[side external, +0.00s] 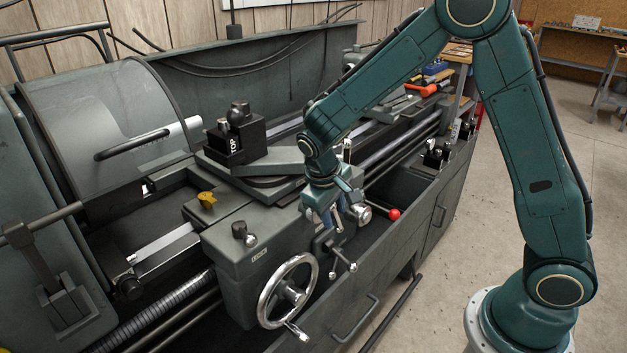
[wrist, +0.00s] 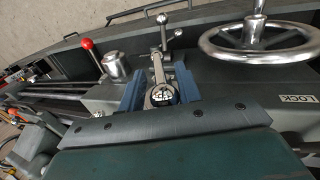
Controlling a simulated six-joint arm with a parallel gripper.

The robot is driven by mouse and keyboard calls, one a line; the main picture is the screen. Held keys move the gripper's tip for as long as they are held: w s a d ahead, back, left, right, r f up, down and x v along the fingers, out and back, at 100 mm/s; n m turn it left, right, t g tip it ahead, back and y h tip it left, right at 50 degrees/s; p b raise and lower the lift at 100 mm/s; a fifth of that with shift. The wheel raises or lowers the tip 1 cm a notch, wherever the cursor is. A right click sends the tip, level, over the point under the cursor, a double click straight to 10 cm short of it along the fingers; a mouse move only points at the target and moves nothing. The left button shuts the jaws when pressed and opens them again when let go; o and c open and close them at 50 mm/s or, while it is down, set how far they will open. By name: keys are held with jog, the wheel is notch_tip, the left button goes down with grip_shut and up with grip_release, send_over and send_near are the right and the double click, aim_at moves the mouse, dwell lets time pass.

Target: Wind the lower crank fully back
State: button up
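The lower crank (side external: 344,261) is a small silver crank with ball ends on the front of the lathe carriage, below my gripper (side external: 336,213). In the wrist view the crank (wrist: 166,31) shows at the top, beyond the fingertips. My gripper (wrist: 157,88) points down at the carriage front, its two blue fingers apart. A silver lever with a dark, white-marked knob (wrist: 162,94) shows between them. Whether a finger touches it cannot be told. In the side view the fingers partly hide the parts behind them.
A large silver handwheel (side external: 288,291) is left of the crank. A red-knobbed lever (side external: 393,214) and a silver round knob (wrist: 117,65) are on the other side. The dark chip tray (side external: 402,187) lies open beyond. Clear floor is in front of the lathe.

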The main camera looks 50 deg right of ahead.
jog(key=shift+d+y, duration=0.25)
jog(key=shift+y, duration=0.45)
notch_tip(320, 180, up, 14)
jog(key=a+r, duration=0.1)
jog(key=a, duration=0.1)
jog(key=s+r+t+y, duration=0.1)
jog(key=s+r+t, duration=0.1)
jog(key=s, duration=0.8)
jog(key=s+r+t+y, duration=0.1)
jog(key=s+r+t, duration=0.1)
jog(key=s, duration=0.9)
jog(key=shift+d+r+t, duration=0.25)
jog(key=shift+d+t, duration=0.1)
jog(key=shift+t, duration=0.35)
